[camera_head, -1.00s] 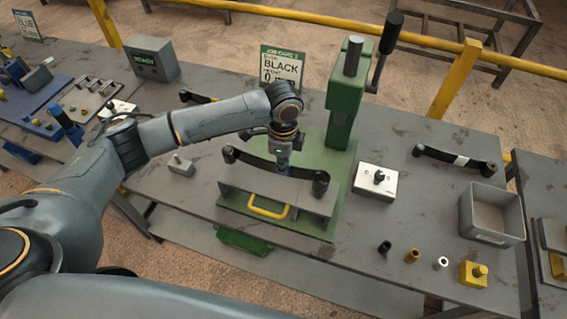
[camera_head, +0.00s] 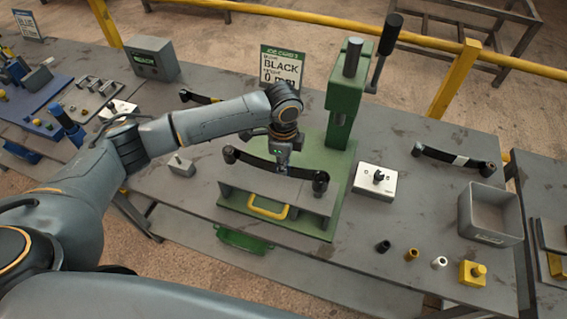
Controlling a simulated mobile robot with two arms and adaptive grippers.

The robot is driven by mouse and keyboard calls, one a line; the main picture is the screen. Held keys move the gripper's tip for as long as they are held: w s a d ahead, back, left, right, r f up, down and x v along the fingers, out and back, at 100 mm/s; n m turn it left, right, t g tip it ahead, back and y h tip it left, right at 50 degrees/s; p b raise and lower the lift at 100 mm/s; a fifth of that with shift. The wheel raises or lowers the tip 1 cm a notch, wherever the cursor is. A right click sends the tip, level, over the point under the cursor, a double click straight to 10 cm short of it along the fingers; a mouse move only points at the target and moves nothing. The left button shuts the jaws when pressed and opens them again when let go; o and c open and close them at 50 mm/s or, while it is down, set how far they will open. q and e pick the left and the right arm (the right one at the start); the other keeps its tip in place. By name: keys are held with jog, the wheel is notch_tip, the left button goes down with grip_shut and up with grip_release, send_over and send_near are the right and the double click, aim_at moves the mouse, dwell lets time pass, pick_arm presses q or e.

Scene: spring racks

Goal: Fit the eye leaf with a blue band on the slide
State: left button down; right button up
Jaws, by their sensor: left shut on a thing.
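A dark eye leaf (camera_head: 258,163) with a rolled eye at each end lies across the slide (camera_head: 300,200), a grey plate with a yellow handle (camera_head: 268,208). My left gripper (camera_head: 284,170) points down on the middle of this leaf and is shut on it. The fingers mostly hide the leaf's band, with only a trace of blue there. I cannot tell whether the leaf is seated or just above the slide. My right gripper is out of view.
The green press (camera_head: 347,95) stands behind the slide. A white-banded leaf (camera_head: 432,153) lies at right, near a grey bin (camera_head: 492,212) and a white box (camera_head: 375,183). Another leaf (camera_head: 187,96) lies behind my arm. Several small bushings and a yellow block (camera_head: 472,274) sit at front right.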

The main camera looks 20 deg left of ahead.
pick_arm(q)
jog(key=shift+f+b, duration=0.35)
jog(key=shift+f, duration=1.15)
jog(key=c, duration=1.4)
grip_release()
jog(key=o, duration=0.4)
jog(key=shift+s+f, duration=0.1)
jog(key=shift+f, duration=0.05)
jog(key=shift+o, duration=0.2)
jog(key=shift+r+p, duration=0.35)
jog(key=shift+r, duration=3.25)
